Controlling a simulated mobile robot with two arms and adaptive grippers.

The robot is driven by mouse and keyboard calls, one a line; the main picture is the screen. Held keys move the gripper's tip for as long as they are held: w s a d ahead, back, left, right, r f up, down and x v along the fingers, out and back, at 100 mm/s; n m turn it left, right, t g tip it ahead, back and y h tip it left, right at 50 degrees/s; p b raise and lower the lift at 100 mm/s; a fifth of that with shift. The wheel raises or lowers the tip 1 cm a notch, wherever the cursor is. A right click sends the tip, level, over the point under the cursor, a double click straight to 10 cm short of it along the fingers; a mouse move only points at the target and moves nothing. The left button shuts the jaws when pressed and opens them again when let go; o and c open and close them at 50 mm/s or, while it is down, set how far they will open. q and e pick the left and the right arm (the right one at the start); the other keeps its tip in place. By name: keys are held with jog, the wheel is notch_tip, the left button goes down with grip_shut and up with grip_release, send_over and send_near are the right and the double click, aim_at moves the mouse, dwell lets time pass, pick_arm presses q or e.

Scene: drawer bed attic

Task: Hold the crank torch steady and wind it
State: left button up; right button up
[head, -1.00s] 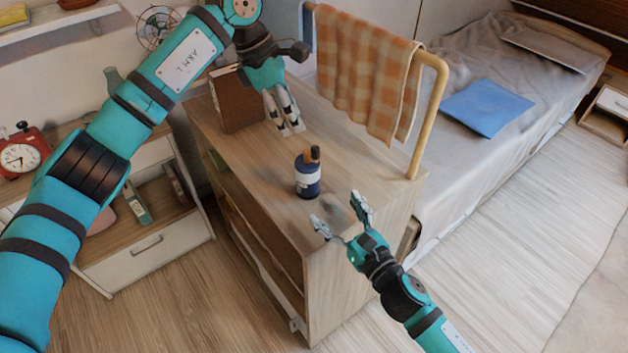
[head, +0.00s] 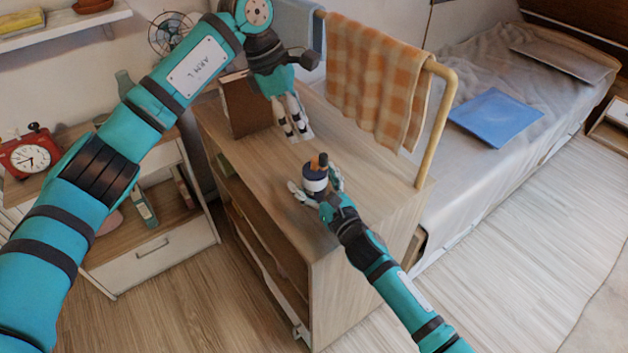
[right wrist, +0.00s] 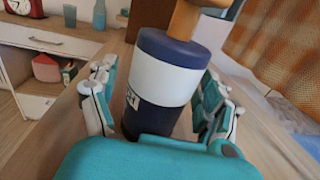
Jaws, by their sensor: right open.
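The crank torch (head: 315,180) stands upright on the wooden cabinet top. It is dark blue with a white band and has an orange-brown part on top. It also shows large in the right wrist view (right wrist: 172,85). My right gripper (head: 317,193) is open, with its fingers on either side of the torch; in the right wrist view small gaps seem to show beside it, but contact is hard to judge. My left gripper (head: 294,132) hangs above the cabinet behind the torch, pointing down and apart from it. Its fingers look close together, and their opening is unclear.
An orange checked towel (head: 377,85) hangs on a wooden rail (head: 437,125) along the cabinet's right side. A brown upright board-like object (head: 245,105) stands at the cabinet's back left. A red alarm clock (head: 30,153) sits on the left nightstand. The cabinet's front top (head: 350,225) is mostly clear.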

jog(key=c, duration=1.4)
jog(key=shift+c, duration=0.3)
